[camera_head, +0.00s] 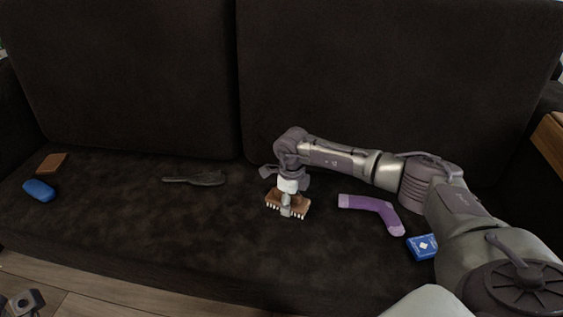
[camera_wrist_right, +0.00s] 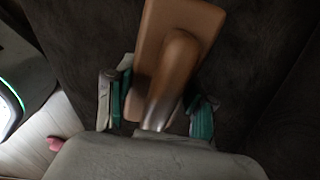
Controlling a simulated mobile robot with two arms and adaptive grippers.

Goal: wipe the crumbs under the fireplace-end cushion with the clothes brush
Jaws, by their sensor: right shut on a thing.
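My right gripper (camera_head: 287,190) points down over the middle of the dark sofa seat (camera_head: 130,225). It is shut on a brown wooden brush with pale bristles (camera_head: 273,203), at or just above the seat; I cannot tell whether the bristles touch. In the right wrist view the brush (camera_wrist_right: 182,30) has its brown handle between the teal-padded fingers (camera_wrist_right: 158,108). Two dark back cushions stand behind, a left one (camera_head: 120,75) and a right one (camera_head: 400,80). I can make out no crumbs. A small part of what looks like my left gripper (camera_head: 22,303) shows at the bottom left corner.
A purple sock (camera_head: 372,208) and a blue card box (camera_head: 422,246) lie right of the brush. A dark long-handled object (camera_head: 200,180) lies to its left. A blue oval case (camera_head: 39,190) and a brown flat item (camera_head: 52,162) lie far left.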

